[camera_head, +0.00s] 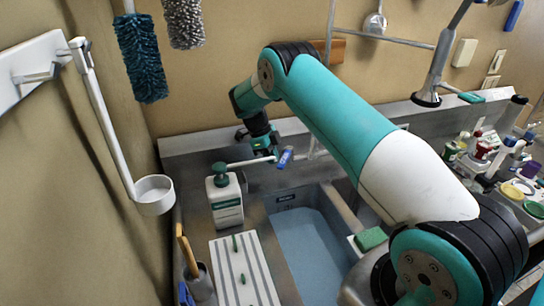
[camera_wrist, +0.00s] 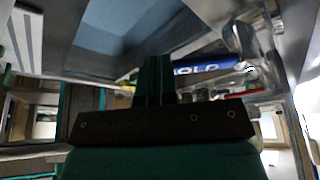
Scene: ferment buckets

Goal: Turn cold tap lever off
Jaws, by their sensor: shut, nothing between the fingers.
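The cold tap lever (camera_head: 285,157) is a small blue bar at the back of the sink, just right of my gripper (camera_head: 272,151) in the head view. In the wrist view the blue lever (camera_wrist: 196,70) shows white letters, of which "OLD" is readable. My gripper (camera_wrist: 155,64) is shut and empty, its dark green fingers together. The fingertips overlap the lever's left end in the wrist view; whether they touch it I cannot tell. The tap body behind the lever is mostly hidden by my arm.
A soap bottle (camera_head: 226,203) with a green pump stands left of the sink basin (camera_head: 310,245). A striped white board (camera_head: 243,272) lies in front. A green sponge (camera_head: 370,238) is right of the basin. Several bottles crowd the right counter. Brushes hang above.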

